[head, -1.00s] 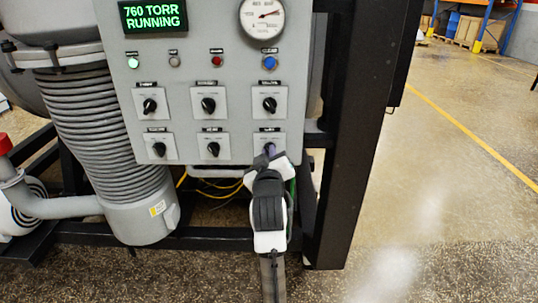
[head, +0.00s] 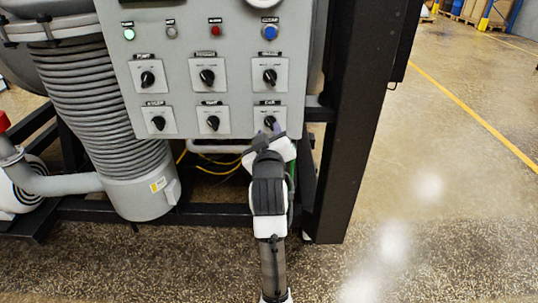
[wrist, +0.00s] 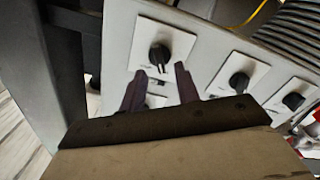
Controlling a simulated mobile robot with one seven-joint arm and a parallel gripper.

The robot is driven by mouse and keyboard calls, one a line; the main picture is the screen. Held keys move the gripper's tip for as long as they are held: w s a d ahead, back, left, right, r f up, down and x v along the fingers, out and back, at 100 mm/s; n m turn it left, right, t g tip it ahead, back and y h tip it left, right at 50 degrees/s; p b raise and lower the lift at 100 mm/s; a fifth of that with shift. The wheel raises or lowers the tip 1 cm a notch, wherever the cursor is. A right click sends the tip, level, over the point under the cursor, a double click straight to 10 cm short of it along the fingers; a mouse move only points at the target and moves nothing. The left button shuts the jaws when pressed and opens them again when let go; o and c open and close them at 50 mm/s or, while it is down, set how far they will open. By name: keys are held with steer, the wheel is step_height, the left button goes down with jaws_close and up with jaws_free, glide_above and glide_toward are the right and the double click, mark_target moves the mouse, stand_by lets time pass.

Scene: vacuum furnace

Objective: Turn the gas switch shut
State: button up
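The gas switch (head: 269,123) is a black rotary knob on a pale square plate at the lower right of the grey control panel. Its label is too small to read surely. My gripper (head: 273,130) is just in front of and below it, partly covering its plate. In the wrist view the same knob (wrist: 160,55) shows beyond my fingertips, its light mark pointing down in the picture. My gripper's two dark fingers (wrist: 158,80) are spread apart with nothing between them. They look apart from the knob.
Several similar knobs, such as the lower middle one (head: 213,122), sit close by on the panel (head: 185,85). A black frame post (head: 352,130) stands right of it. A ribbed pipe (head: 95,105) is at left. Open floor (head: 450,200) lies at right.

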steer(key=s+p, duration=0.4)
steer(key=s, duration=0.4)
steer(key=shift+s+r, duration=0.25)
steer(key=shift+s+p, duration=0.1)
steer(key=shift+p, duration=0.5)
steer(key=s+p, duration=0.2)
steer(key=p, duration=0.3)
steer(key=shift+f+p, duration=0.2)
steer(key=shift+p, duration=0.1)
